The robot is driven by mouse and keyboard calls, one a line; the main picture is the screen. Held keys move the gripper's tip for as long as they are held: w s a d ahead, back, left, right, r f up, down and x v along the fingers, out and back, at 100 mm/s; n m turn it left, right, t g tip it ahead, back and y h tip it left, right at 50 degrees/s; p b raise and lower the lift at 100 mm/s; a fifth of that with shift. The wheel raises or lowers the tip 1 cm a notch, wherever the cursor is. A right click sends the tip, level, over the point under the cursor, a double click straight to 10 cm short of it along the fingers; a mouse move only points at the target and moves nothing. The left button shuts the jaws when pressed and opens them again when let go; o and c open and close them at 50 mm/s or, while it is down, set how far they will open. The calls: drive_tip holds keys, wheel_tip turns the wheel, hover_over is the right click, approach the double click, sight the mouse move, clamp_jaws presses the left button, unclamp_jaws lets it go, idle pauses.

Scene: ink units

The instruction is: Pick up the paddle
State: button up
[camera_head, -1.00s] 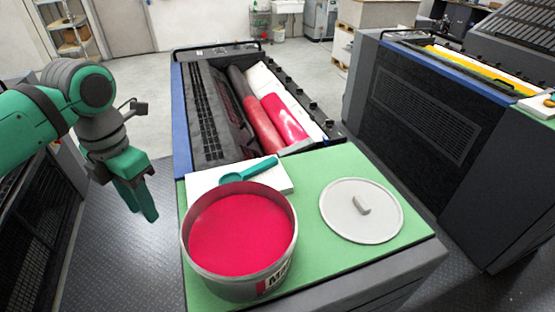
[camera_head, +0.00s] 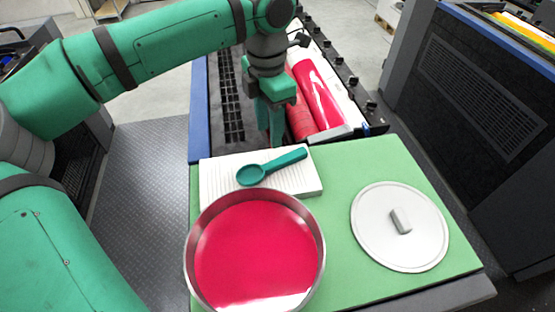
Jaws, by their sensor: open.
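The teal paddle (camera_head: 272,166) lies on a white ribbed pad (camera_head: 222,174) on the green mat. Its round, spoon-like head is at the left and its handle points right and slightly up. My gripper (camera_head: 275,140) is open and empty, pointing down, just behind the paddle in the picture. Its fingers show above the far edge of the pad. I cannot tell their exact height over the mat.
A large round tin of red ink (camera_head: 258,250) stands in front of the pad. A grey lid with a handle (camera_head: 400,226) lies at the right on the green mat (camera_head: 345,180). Behind is the ink unit with red rollers (camera_head: 320,92). The mat between pad and lid is clear.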

hover_over(273, 163)
wheel_tip(273, 163, down, 4)
drive_tip(key=shift+s+a+f, duration=0.1)
drive_tip(key=shift+f, duration=0.15)
drive_tip(key=shift+d+f, duration=0.2)
drive_tip(key=shift+s+f, duration=0.1)
drive_tip(key=shift+f, duration=0.2)
wheel_tip(273, 163, down, 4)
drive_tip(key=shift+a+f, duration=0.15)
drive_tip(key=shift+f, duration=0.05)
